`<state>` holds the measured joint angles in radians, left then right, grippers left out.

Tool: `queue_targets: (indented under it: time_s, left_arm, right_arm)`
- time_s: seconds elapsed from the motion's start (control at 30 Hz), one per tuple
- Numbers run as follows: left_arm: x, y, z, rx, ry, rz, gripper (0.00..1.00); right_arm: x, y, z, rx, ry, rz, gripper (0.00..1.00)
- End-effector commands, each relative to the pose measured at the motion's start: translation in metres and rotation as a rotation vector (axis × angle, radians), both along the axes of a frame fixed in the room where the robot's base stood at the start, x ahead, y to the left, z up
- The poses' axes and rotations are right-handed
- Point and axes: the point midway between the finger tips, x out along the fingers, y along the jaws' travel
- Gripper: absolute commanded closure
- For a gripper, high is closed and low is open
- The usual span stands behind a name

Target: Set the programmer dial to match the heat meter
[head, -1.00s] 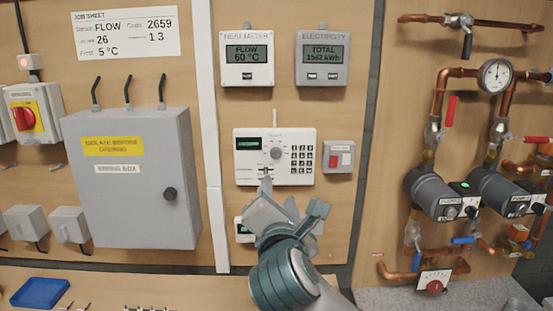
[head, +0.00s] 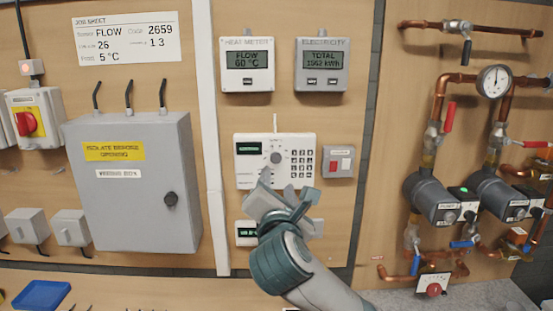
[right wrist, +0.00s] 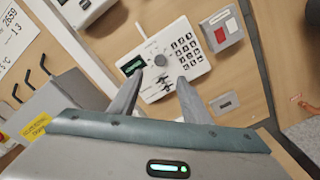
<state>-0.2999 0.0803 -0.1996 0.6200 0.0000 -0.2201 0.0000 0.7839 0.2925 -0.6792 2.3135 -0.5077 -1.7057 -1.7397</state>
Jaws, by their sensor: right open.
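The programmer (head: 247,175) is a white wall panel with a small green display, a keypad and a round grey dial (head: 276,157). The dial's setting is too small to read. The heat meter (head: 231,60) above it reads FLOW 60 °C. My right gripper (head: 277,188) is open in front of the programmer's lower edge, just below the dial, and hides part of that edge. In the right wrist view the dial (right wrist: 161,60) shows between and just beyond the two open fingertips (right wrist: 160,84), apart from them. My left gripper is not in view.
An electricity meter (head: 333,61) hangs beside the heat meter. A red-switch box (head: 338,162) is right of the programmer. A grey wiring box (head: 150,222) stands out at left. Pipes and pumps (head: 433,200) are at right. A smaller display unit (head: 245,233) is partly hidden below.

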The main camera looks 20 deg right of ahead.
Motion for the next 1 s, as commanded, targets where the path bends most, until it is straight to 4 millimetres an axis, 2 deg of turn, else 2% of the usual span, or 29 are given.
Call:
queue_targets:
  time_s: [0.03,0.6,0.8,1.0]
  left_arm:
    - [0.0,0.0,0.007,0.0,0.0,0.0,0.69]
    - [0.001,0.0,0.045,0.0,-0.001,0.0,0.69]
    - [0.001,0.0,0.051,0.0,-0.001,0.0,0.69]
    - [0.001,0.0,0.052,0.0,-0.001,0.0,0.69]
  right_arm:
    - [0.009,-0.004,0.002,-0.002,0.003,-0.004,0.57]
    - [0.104,-0.031,0.002,0.001,0.003,-0.002,0.57]
    - [0.122,-0.036,0.001,0.002,0.002,-0.001,0.57]
    - [0.127,-0.037,0.0,0.001,0.0,0.001,0.57]
